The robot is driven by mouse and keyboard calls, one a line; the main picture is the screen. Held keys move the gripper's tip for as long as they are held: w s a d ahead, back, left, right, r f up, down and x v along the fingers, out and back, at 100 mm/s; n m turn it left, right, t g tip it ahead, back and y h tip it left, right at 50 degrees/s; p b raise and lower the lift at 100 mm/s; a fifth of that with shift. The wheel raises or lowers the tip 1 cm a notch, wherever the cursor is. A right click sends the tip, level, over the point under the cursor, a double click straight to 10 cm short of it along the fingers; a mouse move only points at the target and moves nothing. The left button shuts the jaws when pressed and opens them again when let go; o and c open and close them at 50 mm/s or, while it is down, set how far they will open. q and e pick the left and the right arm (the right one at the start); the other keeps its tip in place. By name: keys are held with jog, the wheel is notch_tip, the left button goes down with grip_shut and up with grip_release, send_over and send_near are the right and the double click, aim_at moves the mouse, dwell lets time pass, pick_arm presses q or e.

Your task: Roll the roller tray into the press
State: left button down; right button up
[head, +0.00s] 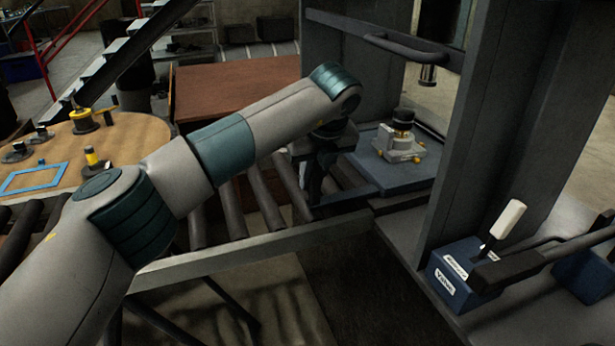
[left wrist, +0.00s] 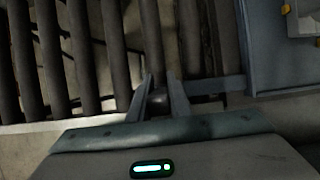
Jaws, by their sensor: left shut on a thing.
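The blue roller tray (head: 400,182) lies flat between the press uprights, under the ram. A grey block with yellow fittings and a black round top (head: 402,140) stands upright on it. The press (head: 468,120) is a dark grey frame with a ram (head: 428,75) hanging above the tray, apart from the black top. My left gripper (left wrist: 160,92) is shut on the dark handle end at the tray's left side. The handle's bar (left wrist: 218,86) runs right to the tray (left wrist: 265,60). In the head view my arm hides part of the handle. My right gripper is out of view.
Bare rollers of the conveyor (head: 228,205) lie left of the tray, with a grey side rail (head: 250,250) in front. A blue valve box (head: 460,275) with a white-gripped lever stands at front right. A round wooden table (head: 130,135) with parts is at left.

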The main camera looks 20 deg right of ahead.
pick_arm(q)
jog(key=shift+w, duration=0.1)
jog(key=c, duration=1.6)
grip_release()
jog(key=shift+c, duration=0.2)
jog(key=shift+r, duration=0.15)
jog(key=b+v, duration=0.1)
jog(key=v, duration=1.6)
jog(key=shift+r, duration=0.1)
